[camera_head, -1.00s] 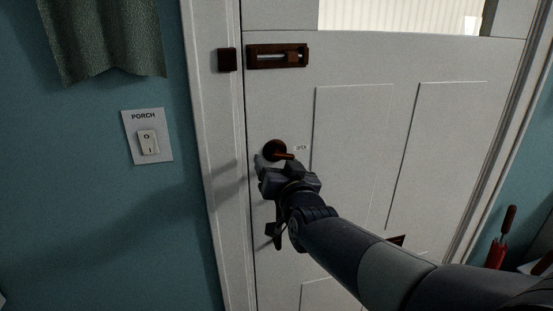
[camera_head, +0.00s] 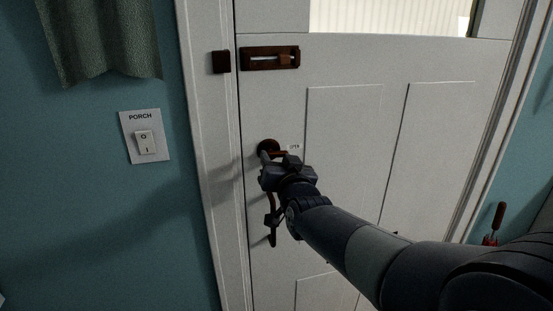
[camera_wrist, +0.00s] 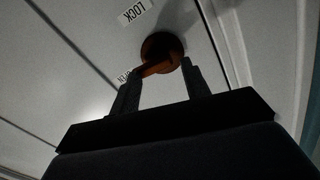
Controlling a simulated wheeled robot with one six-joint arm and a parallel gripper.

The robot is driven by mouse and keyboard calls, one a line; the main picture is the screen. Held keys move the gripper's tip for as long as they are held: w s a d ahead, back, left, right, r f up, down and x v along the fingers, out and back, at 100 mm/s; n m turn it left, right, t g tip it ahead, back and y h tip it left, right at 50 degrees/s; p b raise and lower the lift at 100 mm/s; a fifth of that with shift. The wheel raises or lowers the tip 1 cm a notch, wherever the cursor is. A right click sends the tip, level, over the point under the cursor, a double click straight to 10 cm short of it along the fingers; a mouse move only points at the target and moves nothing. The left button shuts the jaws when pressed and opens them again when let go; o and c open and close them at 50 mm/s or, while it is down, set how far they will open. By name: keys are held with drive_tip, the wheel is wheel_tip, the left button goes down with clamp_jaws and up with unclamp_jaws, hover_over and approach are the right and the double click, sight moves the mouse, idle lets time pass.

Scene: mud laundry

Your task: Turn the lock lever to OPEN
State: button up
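The lock lever (camera_head: 268,147) is a reddish-brown round boss with a short arm on the white door. In the head view the arm points right, towards a small label (camera_head: 293,147). In the wrist view the lever (camera_wrist: 162,50) slants down-left towards the partly hidden OPEN label (camera_wrist: 123,77); the LOCK label (camera_wrist: 133,12) is above. My gripper (camera_head: 284,162) is at the lever, partly covering it. In the wrist view my gripper (camera_wrist: 161,71) has its fingers apart, one on each side of the lever. The lever's end is near the left finger; contact cannot be told.
A slide bolt (camera_head: 270,58) is higher on the door, with its keeper (camera_head: 221,62) on the frame. A dark door handle (camera_head: 271,222) hangs below my gripper. The PORCH switch (camera_head: 145,141) is on the blue wall at left, under a green cloth (camera_head: 100,40). The door panels are clear.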

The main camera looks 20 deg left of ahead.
drive_tip(key=shift+w+d+r, duration=0.2)
drive_tip(key=shift+w+d, duration=0.1)
clamp_jaws()
drive_tip(key=c, duration=0.7)
unclamp_jaws()
drive_tip(key=shift+f, duration=0.1)
